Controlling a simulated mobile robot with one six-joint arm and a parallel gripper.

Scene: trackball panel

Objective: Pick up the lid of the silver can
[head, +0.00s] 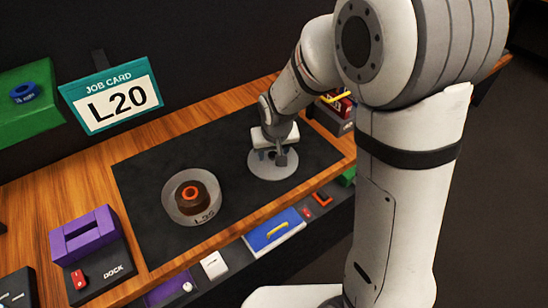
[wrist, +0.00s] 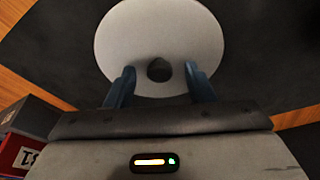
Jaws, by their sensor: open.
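The lid is a flat, light grey disc (head: 268,172) lying on the dark mat, right of the round grey can (head: 178,211) marked L35. The can is open at the top, with a brown piece and an orange ring inside. My gripper (head: 273,152) is over the lid and hides part of it. In the wrist view the lid (wrist: 160,30) fills the top middle, with a dark round knob (wrist: 159,70) near its lower part. My open gripper (wrist: 157,72) has one blue finger on each side of the knob. I cannot tell whether the fingers touch it.
A job card (head: 110,101) reading L20 stands at the back left. A purple block (head: 84,240) sits on a dock at the front left. Red and dark boxes (head: 339,107) stand right of my gripper. Drawers line the front edge. The mat between can and lid is clear.

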